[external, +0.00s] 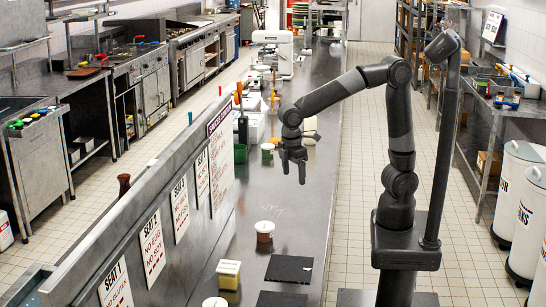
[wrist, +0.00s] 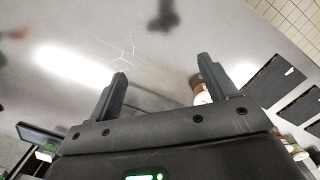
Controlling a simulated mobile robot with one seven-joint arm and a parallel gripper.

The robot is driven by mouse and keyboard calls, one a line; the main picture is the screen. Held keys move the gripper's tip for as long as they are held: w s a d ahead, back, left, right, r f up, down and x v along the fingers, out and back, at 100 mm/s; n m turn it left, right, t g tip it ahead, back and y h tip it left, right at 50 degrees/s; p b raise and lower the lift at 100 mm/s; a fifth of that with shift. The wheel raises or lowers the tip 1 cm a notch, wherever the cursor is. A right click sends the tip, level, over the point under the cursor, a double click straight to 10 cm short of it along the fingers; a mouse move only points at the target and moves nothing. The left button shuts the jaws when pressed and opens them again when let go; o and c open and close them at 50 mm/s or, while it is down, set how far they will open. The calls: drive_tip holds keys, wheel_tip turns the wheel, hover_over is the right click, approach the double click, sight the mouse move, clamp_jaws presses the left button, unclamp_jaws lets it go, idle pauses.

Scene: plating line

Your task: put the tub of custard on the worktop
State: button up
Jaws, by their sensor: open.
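A yellow tub with a pale lid (external: 228,275), likely the custard, stands near the front left of the long steel worktop (external: 262,205). Its label is too small to read. My gripper (external: 293,172) hangs fingers-down above the worktop, well behind the yellow tub, open and empty. In the wrist view my gripper (wrist: 162,66) has both fingers apart, with bare steel between them. A small part of a tub that may be the yellow one shows at the right edge of the wrist view, but I cannot tell which it is.
A brown tub with a white lid (external: 264,231) stands between my gripper and the yellow tub. Black mats (external: 289,269) lie to the right. A green tub (external: 267,153) stands behind. A sign-hung steel partition (external: 165,215) borders the left.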

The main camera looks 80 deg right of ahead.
drive_tip(key=s+d+r+m+t, duration=0.4)
drive_tip(key=s+d+m+t, duration=0.2)
drive_tip(key=s+d, duration=0.8)
drive_tip(key=shift+s+d+m+y, duration=0.4)
drive_tip(key=shift+d+m, duration=0.5)
drive_tip(key=shift+m, duration=0.3)
